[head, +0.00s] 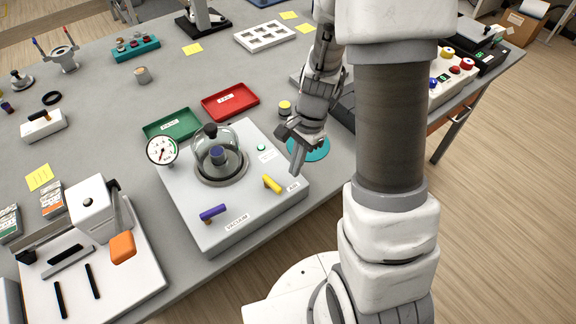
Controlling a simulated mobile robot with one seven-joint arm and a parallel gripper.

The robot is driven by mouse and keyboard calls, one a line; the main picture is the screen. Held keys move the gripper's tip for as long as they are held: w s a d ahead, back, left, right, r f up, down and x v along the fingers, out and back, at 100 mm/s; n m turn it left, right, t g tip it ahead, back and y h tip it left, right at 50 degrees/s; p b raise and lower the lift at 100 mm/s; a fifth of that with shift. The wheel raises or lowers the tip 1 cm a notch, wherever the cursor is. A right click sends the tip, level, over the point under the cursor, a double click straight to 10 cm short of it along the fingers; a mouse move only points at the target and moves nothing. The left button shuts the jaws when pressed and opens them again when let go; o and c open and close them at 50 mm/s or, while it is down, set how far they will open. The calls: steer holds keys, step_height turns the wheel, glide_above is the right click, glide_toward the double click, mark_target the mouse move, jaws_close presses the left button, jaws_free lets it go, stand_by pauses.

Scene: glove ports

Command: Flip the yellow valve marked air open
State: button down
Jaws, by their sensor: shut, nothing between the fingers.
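The yellow valve (272,184) is a short lever on the right part of the front of a light grey vacuum unit (240,218), beside a label that reads AIR. It lies slanted, its upper end to the left. A purple valve (213,212) sits to its left, by the label VACUUM. A glass bell jar (217,153) and a round pressure gauge (162,150) stand on the same unit. My gripper (295,172) is shut and empty, pointing down, up and to the right of the yellow valve and apart from it in the picture.
Green (172,125) and red (230,101) trays lie behind the unit. A teal disc (309,149) and a small yellow-topped jar (285,108) are near my gripper. A white device with an orange handle (122,247) stands at front left. A control box (452,78) is at right.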

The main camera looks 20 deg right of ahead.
steer(key=v, duration=1)
steer(key=s+a+r+n+t+h, duration=0.2)
steer(key=s+r+n+t, duration=0.4)
steer(key=s+r+n, duration=0.6)
step_height(320, 180, up, 3)
steer(key=shift+s+a+r+n+t+h, duration=0.1)
steer(key=shift+s+a+n+t+h, duration=0.3)
steer(key=shift+a, duration=0.35)
